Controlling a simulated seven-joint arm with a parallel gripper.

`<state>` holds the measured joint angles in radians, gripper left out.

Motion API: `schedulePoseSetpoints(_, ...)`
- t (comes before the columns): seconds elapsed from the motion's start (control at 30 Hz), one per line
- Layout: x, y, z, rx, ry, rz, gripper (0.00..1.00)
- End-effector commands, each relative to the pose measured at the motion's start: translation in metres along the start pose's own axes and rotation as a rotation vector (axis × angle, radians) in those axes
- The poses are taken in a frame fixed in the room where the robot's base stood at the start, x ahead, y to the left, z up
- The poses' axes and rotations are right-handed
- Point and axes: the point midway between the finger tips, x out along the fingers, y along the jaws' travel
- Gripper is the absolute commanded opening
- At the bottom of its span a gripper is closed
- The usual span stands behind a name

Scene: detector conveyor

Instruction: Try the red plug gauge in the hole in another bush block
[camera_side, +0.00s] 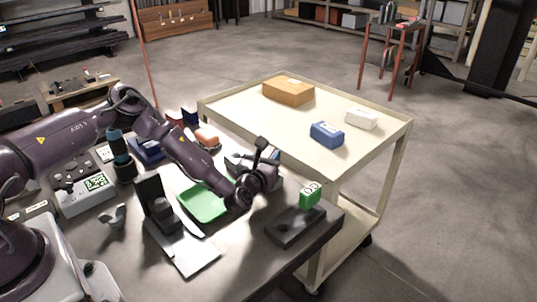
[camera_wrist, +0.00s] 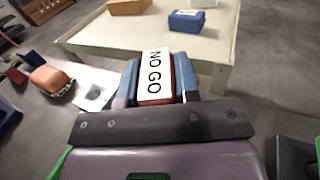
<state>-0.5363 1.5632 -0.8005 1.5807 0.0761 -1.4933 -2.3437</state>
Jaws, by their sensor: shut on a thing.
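The red plug gauge (camera_wrist: 156,88) has a white NO GO label and sits between the blue fingertips of my gripper (camera_wrist: 157,86), which is shut on it. In the side view my gripper (camera_side: 266,172) is above the bench near the trolley, and I cannot make out the red gauge there. A green gauge (camera_side: 310,195) marked GO stands at the back end of a dark grey block (camera_side: 288,232) to the right of my gripper. This block shows a round dark spot at its front. I cannot tell for certain which things are bush blocks.
A cream trolley (camera_side: 230,112) beyond the bench holds an orange-brown box (camera_side: 288,90), a blue box (camera_side: 327,134) and a white box (camera_side: 361,119). A green tray (camera_side: 204,203) and a dark upright stand (camera_side: 155,200) are left of my gripper. A meter (camera_side: 86,194) is farther left.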

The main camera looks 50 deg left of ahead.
Motion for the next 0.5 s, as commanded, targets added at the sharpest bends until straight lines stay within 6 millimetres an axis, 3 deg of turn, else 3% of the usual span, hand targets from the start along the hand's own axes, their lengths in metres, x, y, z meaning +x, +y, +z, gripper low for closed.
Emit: schedulePoseSetpoints(0.5,0.0003,0.0001,-0.0039,-0.001,0.000,0.000,0.04)
